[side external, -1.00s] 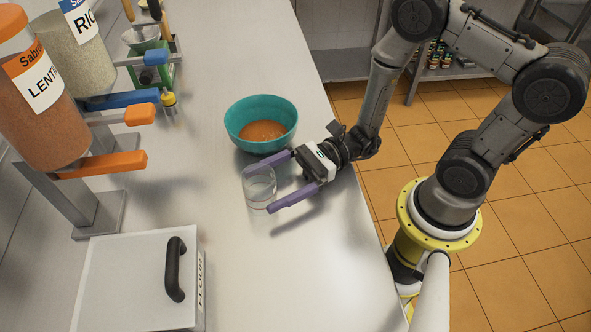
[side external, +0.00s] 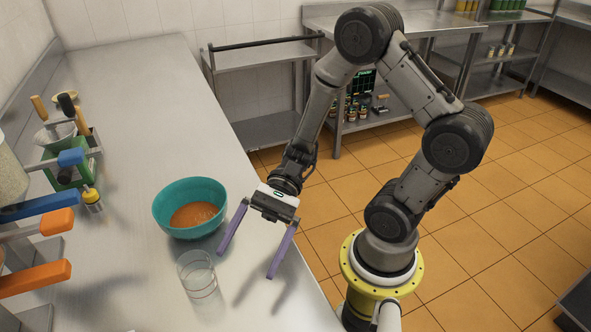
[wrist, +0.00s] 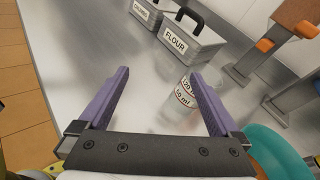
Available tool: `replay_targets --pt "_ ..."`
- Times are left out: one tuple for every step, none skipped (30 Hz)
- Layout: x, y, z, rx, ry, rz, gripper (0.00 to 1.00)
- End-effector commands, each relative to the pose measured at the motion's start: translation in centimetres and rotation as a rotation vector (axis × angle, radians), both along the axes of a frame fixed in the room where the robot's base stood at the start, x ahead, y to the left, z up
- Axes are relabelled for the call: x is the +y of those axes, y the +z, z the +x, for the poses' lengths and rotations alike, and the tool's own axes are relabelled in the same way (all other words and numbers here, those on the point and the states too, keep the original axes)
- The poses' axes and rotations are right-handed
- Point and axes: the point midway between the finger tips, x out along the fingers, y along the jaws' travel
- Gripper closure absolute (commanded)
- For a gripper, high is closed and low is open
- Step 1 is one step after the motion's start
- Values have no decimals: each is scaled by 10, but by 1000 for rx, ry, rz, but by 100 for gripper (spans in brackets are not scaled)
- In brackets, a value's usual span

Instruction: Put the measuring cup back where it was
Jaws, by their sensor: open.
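The clear measuring cup (side external: 197,274) stands upright on the steel counter (side external: 130,120), in front of the teal bowl. In the wrist view the cup (wrist: 183,98) shows its printed volume marks, beyond my fingertips and toward the right finger. My gripper (side external: 246,262) is open and empty, with its two purple fingers apart, to the right of the cup in the side view and not touching it. My gripper also shows at the bottom of the wrist view (wrist: 163,76).
The teal bowl (side external: 162,212) with orange contents stands close to the left finger. Dispensers with orange handles (side external: 40,275) are at the left, beside a green-based scale (side external: 82,165). In the wrist view a flour box (wrist: 190,45) stands beyond the cup.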

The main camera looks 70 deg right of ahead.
Motion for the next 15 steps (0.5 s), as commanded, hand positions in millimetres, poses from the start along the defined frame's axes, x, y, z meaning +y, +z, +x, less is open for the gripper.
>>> replay_targets --pt "0 8 -11 -74 86 -83 1" --pt "-2 11 -17 -117 136 -135 1" --pt "-6 15 -27 -178 207 -211 1" --pt "-10 17 -34 -227 260 -272 1" --pt "-15 20 -40 -281 314 -337 1" --pt "-23 23 -48 -354 379 -424 1" --pt "-30 25 -52 -411 427 -493 1" --pt "-38 27 -56 -467 472 -562 1" --pt "-49 31 -59 -545 530 -654 1" --pt "-58 35 -61 -604 569 -723 1" --pt "-67 39 -62 -664 606 -793 1" --pt "-79 45 -62 -744 651 -885 1" --pt "-87 50 -62 -801 679 -951 1" --pt "-96 56 -61 -857 704 -1016 1" --pt "-106 64 -59 -925 733 -1096 1"
